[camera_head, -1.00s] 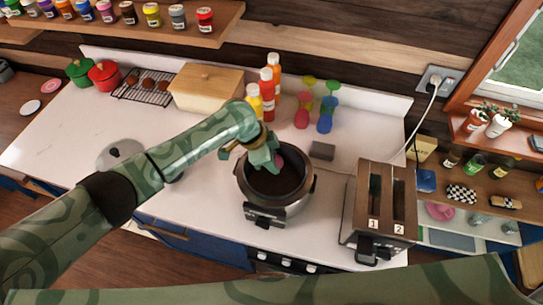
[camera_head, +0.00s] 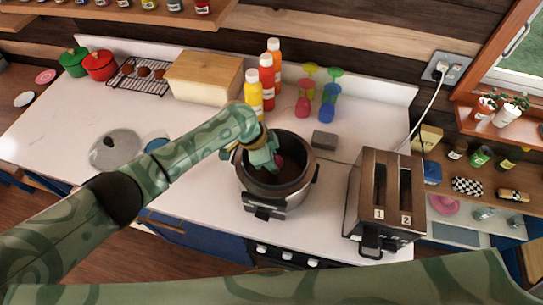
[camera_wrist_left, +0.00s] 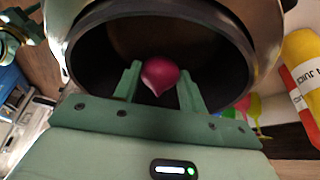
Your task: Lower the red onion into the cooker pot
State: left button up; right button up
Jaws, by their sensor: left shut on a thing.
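The cooker pot (camera_head: 270,206) is a round silver cooker with a dark inside and no lid on, standing on the white counter. My left gripper (camera_head: 270,163) points down into its mouth. The left gripper is shut on the red onion (camera_head: 281,161), of which only a small part shows in the head view. In the left wrist view the onion (camera_wrist_left: 160,76) sits between the two green fingers (camera_wrist_left: 158,88), with the dark pot interior (camera_wrist_left: 215,60) around and beyond it. I cannot tell whether the onion touches the pot floor. My right gripper is not in view.
A two-slot toaster (camera_head: 388,200) stands right of the pot. A small grey block (camera_head: 324,140), sauce bottles (camera_head: 267,80) and a wooden bread box (camera_head: 204,79) are behind. A glass lid (camera_head: 115,150) lies on the left. A white cord (camera_head: 425,115) hangs from the wall socket.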

aim_at(271, 174)
pick_arm(q)
jog(key=shift+f+b, duration=2)
jog(key=shift+f, duration=0.8)
dwell(1.2)
jog(key=o, duration=1.1)
jog(key=shift+c, duration=0.2)
jog(key=shift+r, duration=0.1)
